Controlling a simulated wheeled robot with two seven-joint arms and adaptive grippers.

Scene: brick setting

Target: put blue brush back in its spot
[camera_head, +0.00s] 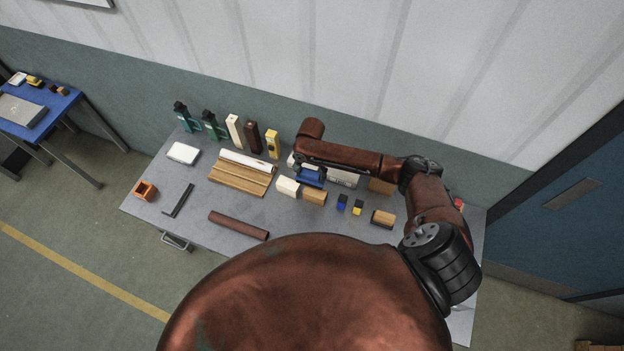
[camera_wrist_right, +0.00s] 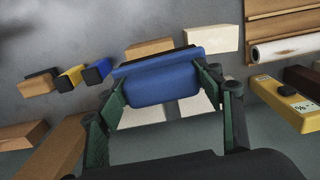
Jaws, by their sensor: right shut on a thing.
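The blue brush (camera_head: 310,177) is over the back middle of the grey table. It also shows large in the right wrist view (camera_wrist_right: 162,82), as a blue block with a dark strip along its far edge. My right gripper (camera_wrist_right: 165,98) is shut on it, with a green finger at each side. In the head view my right gripper (camera_head: 306,168) is partly hidden by its own arm. A pale surface shows below the brush; whether the brush touches it I cannot tell. The brush's spot cannot be made out. My left gripper is not in view.
A cream block (camera_head: 288,186) and a tan block (camera_head: 314,197) stand just in front of the brush. A white piece (camera_head: 343,178) lies right of it, partly behind my arm. A yellow box (camera_head: 272,144) and bottles stand at the back left.

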